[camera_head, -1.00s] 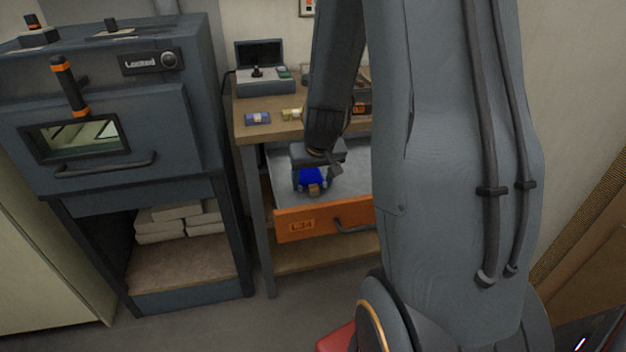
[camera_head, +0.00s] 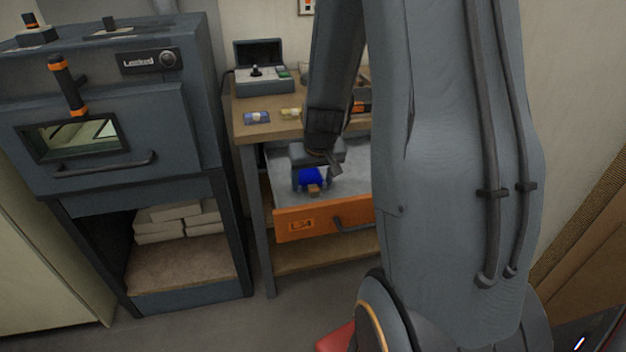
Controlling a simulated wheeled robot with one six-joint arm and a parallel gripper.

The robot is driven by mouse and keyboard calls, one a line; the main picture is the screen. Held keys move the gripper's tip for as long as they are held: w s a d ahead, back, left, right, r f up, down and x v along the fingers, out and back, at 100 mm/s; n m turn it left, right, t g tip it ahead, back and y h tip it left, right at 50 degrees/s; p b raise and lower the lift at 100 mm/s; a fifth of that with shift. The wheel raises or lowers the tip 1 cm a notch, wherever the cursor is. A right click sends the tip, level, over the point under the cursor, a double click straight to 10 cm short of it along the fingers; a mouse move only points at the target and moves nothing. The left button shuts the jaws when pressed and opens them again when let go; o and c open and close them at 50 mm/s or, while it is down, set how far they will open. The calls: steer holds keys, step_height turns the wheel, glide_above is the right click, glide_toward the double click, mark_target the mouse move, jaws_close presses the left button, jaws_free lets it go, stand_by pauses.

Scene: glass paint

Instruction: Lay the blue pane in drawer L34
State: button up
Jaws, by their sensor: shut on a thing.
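The blue pane (camera_head: 311,177) is between the fingers of my gripper (camera_head: 311,186), which is shut on it. Both are over or inside the open drawer (camera_head: 291,225), which has an orange front, a small label and a dark handle. The label looks like L34 but is small. A small brown piece shows at the pane's lower edge. I cannot tell whether the pane touches the drawer floor. My arm hides the drawer's right part.
A workbench (camera_head: 252,131) above the drawer holds a blue-labelled item (camera_head: 257,118), a yellow one (camera_head: 291,113) and a grey device with a raised lid (camera_head: 264,80). A kiln-like cabinet (camera_head: 100,125) marked "Locked" stands at left, with pale blocks (camera_head: 180,219) below.

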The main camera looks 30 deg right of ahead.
steer(key=o, duration=1.1)
step_height(320, 180, up, 7)
steer(key=p, duration=0.9)
steer(key=shift+p, duration=0.3)
steer(key=s+a+r+n+g, duration=0.1)
steer(key=s+a+r, duration=0.1)
steer(key=s+a, duration=0.3)
steer(key=s+a+r+n+g, duration=0.1)
steer(key=s+a+r, duration=0.2)
steer(key=s+a, duration=0.2)
steer(key=s+a+r+n+g+y, duration=0.1)
steer(key=s+a+r, duration=0.2)
steer(key=s+a, duration=0.2)
steer(key=shift+s+a+r, duration=0.1)
steer(key=shift+s+a, duration=0.1)
steer(key=shift+s, duration=0.6)
steer(key=shift+s+a+r, duration=0.1)
steer(key=shift+s+a, duration=0.05)
steer(key=shift+s, duration=0.6)
